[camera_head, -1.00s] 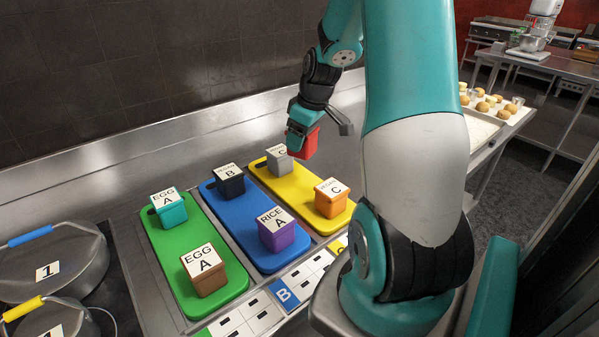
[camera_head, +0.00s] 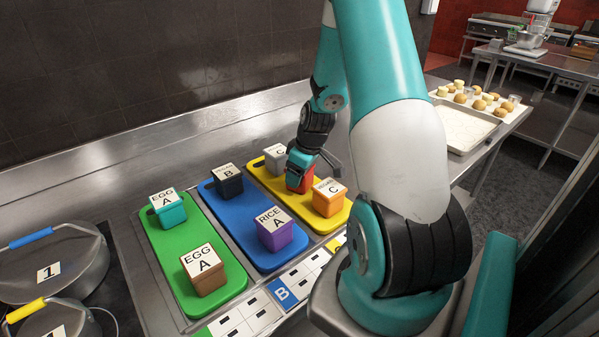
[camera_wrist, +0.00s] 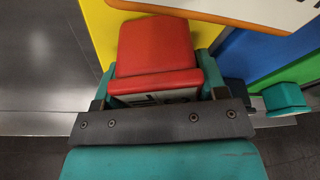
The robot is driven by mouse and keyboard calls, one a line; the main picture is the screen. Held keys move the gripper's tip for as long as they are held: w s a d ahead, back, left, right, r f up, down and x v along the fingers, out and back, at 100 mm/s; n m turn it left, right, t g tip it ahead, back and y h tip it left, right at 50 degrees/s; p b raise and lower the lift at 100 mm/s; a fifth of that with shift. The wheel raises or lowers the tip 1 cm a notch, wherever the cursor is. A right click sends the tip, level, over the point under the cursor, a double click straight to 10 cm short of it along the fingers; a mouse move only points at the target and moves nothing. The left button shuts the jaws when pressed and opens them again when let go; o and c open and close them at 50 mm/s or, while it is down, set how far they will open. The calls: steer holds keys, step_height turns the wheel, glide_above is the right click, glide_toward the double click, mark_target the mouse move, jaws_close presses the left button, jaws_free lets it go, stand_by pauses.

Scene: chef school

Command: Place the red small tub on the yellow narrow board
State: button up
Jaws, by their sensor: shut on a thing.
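The red small tub (camera_head: 300,179) is between the fingers of my gripper (camera_head: 301,165), which is shut on it. The tub is at the middle of the yellow narrow board (camera_head: 264,177), between a grey tub (camera_head: 276,163) and an orange tub (camera_head: 328,203) labelled C. In the wrist view the red tub (camera_wrist: 157,45) fills the space between the fingers, with the yellow board (camera_wrist: 97,30) beside and beneath it. I cannot tell whether its base touches the board. The gripper hides part of the tub and its label.
A blue board (camera_head: 220,203) holds a black tub (camera_head: 228,184) and a purple tub (camera_head: 272,238). A green board (camera_head: 165,245) holds a teal tub (camera_head: 168,214) and a brown tub (camera_head: 206,276). Pots stand at the left. A tray (camera_head: 455,128) is at the right.

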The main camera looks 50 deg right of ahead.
steer(key=o, duration=1)
steer(key=shift+f, duration=0.1)
steer(key=shift+o, duration=0.2)
steer(key=shift+d+r, duration=0.1)
steer(key=shift+r, duration=0.4)
steer(key=a+v, duration=0.1)
steer(key=v, duration=1)
steer(key=w+a+r+n+y, duration=0.1)
steer(key=a+r, duration=0.2)
steer(key=a, duration=0.8)
steer(key=w+a+r+n+y, duration=0.1)
steer(key=a+r+n, duration=0.15)
steer(key=a, duration=0.75)
steer(key=s+a+r+n+g+y, duration=0.1)
steer(key=s+a+r+g, duration=0.2)
steer(key=s+a, duration=1.1)
steer(key=a+r+b, duration=0.1)
steer(key=a, duration=0.2)
steer(key=shift+s+n+y, duration=0.3)
steer(key=shift+s+n, duration=0.05)
